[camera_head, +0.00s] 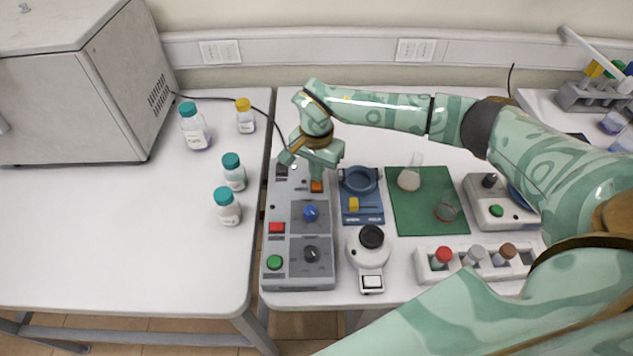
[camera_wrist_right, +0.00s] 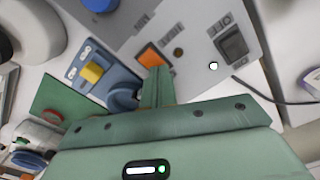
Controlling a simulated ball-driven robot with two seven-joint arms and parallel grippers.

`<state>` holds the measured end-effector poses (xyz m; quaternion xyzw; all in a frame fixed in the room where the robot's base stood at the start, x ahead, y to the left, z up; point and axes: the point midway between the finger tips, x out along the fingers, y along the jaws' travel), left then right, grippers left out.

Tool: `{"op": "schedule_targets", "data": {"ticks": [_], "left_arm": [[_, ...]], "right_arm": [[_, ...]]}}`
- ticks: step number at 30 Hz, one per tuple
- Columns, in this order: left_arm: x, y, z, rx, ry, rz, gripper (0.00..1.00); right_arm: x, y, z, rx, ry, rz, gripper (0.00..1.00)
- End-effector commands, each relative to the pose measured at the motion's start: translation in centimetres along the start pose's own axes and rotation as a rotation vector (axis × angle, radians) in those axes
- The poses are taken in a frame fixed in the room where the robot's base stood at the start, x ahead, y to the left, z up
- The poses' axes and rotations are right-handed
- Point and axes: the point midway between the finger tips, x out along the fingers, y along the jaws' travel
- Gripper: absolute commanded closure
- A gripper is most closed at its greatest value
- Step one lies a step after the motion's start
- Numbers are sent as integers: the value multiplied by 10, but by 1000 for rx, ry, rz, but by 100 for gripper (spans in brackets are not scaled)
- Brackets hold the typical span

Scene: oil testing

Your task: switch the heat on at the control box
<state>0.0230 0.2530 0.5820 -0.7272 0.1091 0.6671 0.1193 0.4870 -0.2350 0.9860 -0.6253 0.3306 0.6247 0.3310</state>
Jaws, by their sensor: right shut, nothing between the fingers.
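The grey control box (camera_head: 297,276) stands on the right-hand table. It carries a blue knob (camera_head: 310,213), a black knob (camera_head: 311,254), a red button (camera_head: 277,228) and a green button (camera_head: 274,262). An orange switch (camera_head: 317,187) is near its far end and also shows in the wrist view (camera_wrist_right: 152,56). My right gripper (camera_head: 315,178) is shut and empty. Its fingertips (camera_wrist_right: 158,70) are right at the orange switch; I cannot tell whether they touch it. A dark rocker switch (camera_wrist_right: 236,45) and a pale, bright indicator (camera_wrist_right: 213,66) are nearby. My left gripper is not in view.
A blue device (camera_head: 361,211) with a ring and yellow part stands right of the box. A white round device (camera_head: 368,252) is in front of it. A green mat (camera_head: 411,225) holds glassware. Several capped bottles (camera_head: 228,207) stand on the left table. A black cable (camera_head: 265,112) runs behind.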

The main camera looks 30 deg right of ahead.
Motion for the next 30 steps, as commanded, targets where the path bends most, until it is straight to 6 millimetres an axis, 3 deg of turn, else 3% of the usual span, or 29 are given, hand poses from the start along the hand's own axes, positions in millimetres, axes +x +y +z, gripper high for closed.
{"op": "schedule_targets", "data": {"ticks": [10,30], "left_arm": [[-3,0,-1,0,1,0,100],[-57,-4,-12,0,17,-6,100]], "right_arm": [[-2,1,1,-1,-1,3,100],[-66,0,0,1,1,0,100]]}}
